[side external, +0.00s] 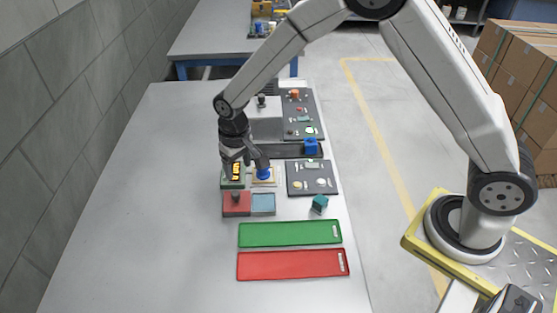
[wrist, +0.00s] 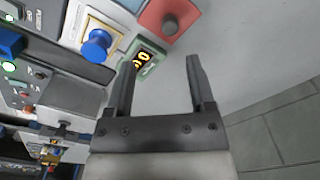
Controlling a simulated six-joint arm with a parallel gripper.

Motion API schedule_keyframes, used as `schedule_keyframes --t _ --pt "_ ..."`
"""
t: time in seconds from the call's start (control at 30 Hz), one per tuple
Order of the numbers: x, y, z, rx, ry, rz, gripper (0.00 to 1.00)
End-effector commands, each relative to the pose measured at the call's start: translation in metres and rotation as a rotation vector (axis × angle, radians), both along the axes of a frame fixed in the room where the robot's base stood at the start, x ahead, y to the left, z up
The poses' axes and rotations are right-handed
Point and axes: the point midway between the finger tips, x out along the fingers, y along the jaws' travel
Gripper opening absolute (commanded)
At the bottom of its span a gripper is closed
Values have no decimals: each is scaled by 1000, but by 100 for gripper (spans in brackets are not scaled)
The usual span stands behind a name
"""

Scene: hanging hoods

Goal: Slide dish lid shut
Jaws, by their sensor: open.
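A low dish has a red lid (side external: 236,209) with a dark upright knob over its left part. A pale blue part (side external: 263,205) shows uncovered at its right. The red lid (wrist: 155,20) and its knob show at the top of the wrist view, beyond my fingertips. My gripper (side external: 243,168) points down, open, with nothing seen between its fingers. It is behind the dish in the side view, close over a green unit with a yellow display, apart from the knob. In the wrist view, my gripper (wrist: 163,65) has both fingers spread wide.
The display unit (wrist: 146,58) and a blue round knob (wrist: 97,43) are close to my fingers. A dark panel (side external: 313,188), a teal block (side external: 320,204), a green tray (side external: 285,234) and a red tray (side external: 285,266) lie nearby. The table's left side is clear.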

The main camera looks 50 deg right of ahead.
Motion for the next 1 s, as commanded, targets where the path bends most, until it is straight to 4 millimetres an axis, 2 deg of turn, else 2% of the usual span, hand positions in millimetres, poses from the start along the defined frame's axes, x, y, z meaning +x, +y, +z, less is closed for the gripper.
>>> schedule_keyframes --t 0.2,0.57,0.77,1.0 --pt "9 13 -12 -4 18 0 70" --pt "10 13 -18 -5 20 -1 70" --pt "10 13 -35 -5 21 -1 70" --pt "9 13 -63 -5 21 -1 70"
